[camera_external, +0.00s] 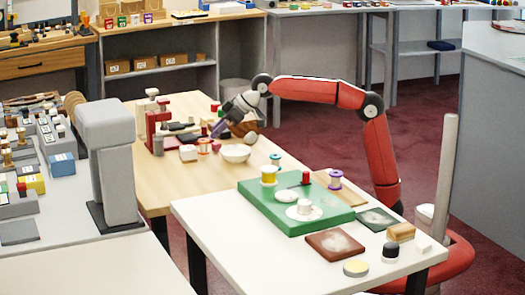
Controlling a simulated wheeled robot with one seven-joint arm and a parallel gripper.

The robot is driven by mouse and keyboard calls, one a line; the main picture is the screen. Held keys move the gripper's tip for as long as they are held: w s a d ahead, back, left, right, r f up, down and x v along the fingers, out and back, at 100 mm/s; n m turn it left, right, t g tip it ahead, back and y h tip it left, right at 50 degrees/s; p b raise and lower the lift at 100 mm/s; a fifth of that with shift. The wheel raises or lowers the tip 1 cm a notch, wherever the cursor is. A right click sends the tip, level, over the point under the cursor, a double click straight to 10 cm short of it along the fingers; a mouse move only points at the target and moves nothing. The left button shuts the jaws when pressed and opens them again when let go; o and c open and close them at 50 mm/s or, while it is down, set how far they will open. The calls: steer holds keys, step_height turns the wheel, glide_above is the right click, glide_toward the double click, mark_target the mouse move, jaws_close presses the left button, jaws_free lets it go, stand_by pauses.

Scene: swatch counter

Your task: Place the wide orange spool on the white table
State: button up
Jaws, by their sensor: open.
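A small spool with orange rims (205,146) stands on the wooden table, left of a white bowl; it looks like the orange spool, though it is small in view. My gripper (217,129) is open, pointing down and left, just above and to the right of this spool. I see nothing held in it, and its fingertips are small and partly lost among the objects behind. The white table (235,243) is in the foreground, with a green box (262,217) on it.
The white bowl (236,153) and a red stand (158,130) are near my gripper. A yellow spool (268,175) and a white spool (304,206) sit on the green box. A purple spool (335,180) is to the right. The white table's front left is bare.

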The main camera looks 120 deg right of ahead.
mark_target(205, 140)
steer(key=x, duration=0.7)
steer(key=shift+w, duration=0.15)
steer(key=c, duration=0.7)
steer(key=shift+r, duration=0.1)
step_height(205, 140, up, 10)
steer(key=shift+a+f+p, duration=0.1)
steer(key=shift+p, duration=1.1)
steer(key=s+a+f+n+y, duration=0.1)
steer(key=s+a, duration=0.1)
steer(key=a, duration=0.8)
steer(key=s+a+f+n+y, duration=0.1)
steer(key=s+a+f+n, duration=0.1)
steer(key=a, duration=0.9)
steer(key=s+a+f+n+t+y, duration=0.1)
steer(key=s+a+n+y, duration=0.1)
steer(key=a, duration=0.8)
steer(key=shift+s+a+f, duration=0.25)
steer(key=shift+a+f, duration=0.1)
steer(key=shift+f, duration=0.05)
